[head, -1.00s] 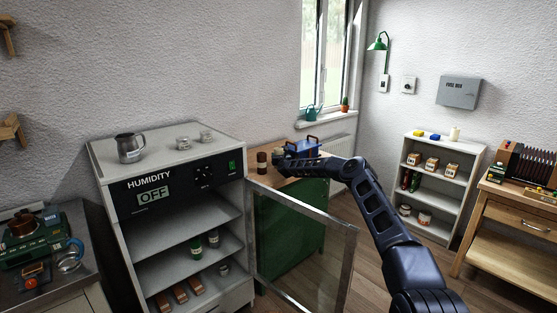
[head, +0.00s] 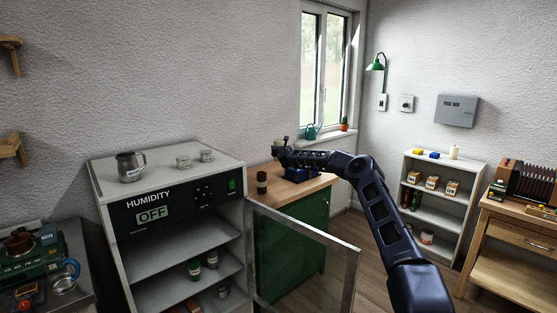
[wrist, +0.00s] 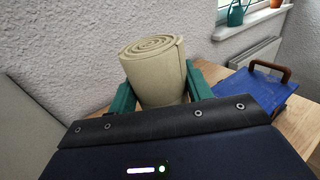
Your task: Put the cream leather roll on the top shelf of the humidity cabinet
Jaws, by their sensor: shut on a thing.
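The cream leather roll (wrist: 155,72) is a coiled upright cylinder in the wrist view. My gripper (wrist: 160,90) is shut on it, with a teal finger on each side. In the head view the roll (head: 280,144) is small at the arm's tip, above the green cabinet's wooden top. The humidity cabinet (head: 170,180) stands at the left, its display reading OFF. Its glass-framed door (head: 352,275) is swung open to the right. The top shelf (head: 195,243) looks empty. My gripper is to the right of the cabinet and behind its open door.
A dark brown cylinder (head: 262,182) and a blue case (head: 300,174) with brown handles sit on the green cabinet's top. Green-labelled jars (head: 195,269) stand on the shelf below. A metal jug (head: 131,166) and small jars (head: 206,156) stand on the humidity cabinet.

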